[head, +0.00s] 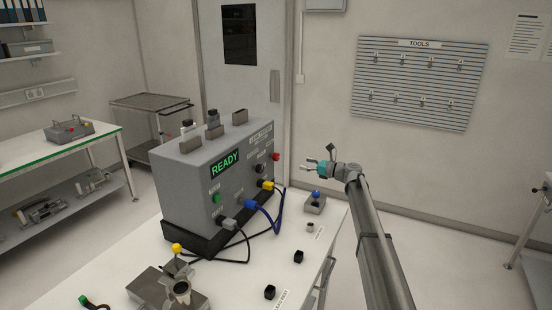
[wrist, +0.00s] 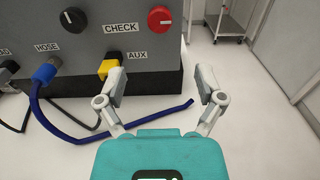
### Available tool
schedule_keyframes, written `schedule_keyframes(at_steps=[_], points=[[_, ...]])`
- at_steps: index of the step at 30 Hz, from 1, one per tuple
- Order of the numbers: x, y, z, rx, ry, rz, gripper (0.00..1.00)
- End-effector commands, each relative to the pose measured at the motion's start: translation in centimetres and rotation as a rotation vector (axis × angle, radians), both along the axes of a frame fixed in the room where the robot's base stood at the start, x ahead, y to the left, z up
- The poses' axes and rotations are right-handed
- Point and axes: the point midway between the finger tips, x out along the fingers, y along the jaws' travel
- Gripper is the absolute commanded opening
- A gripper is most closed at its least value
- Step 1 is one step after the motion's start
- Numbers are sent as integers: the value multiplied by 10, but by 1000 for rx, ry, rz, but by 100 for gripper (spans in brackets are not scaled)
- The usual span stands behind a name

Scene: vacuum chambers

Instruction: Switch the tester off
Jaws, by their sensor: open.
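The tester (head: 195,200) is a grey box on the white table, with a lit green READY display (head: 225,163) on its front. A green button (head: 217,198) sits below the display. A black knob (head: 260,168) and a red knob (head: 276,156) are at the panel's right; the wrist view shows the black knob (wrist: 73,19) above left of the CHECK label and the red knob (wrist: 160,19) right of it. My gripper (head: 312,166) is open and empty, right of the tester and apart from it. In the wrist view its fingers (wrist: 162,88) are spread in front of the panel's right end.
A blue hose plug (wrist: 45,73) and a yellow AUX plug (wrist: 108,67) stick out of the panel, with cables looping onto the table (head: 250,285). A blue-knobbed block (head: 315,204) and black caps (head: 298,257) stand at the right.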

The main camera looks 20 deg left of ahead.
Motion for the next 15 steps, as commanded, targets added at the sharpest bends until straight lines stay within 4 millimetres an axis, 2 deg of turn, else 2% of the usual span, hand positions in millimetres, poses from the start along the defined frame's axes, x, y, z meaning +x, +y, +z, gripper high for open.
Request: schedule_keyframes(at_steps=[5, 15], points=[[2, 14, 0, 0, -1, 0, 87], [6, 62, 0, -1, -1, 2, 87]])
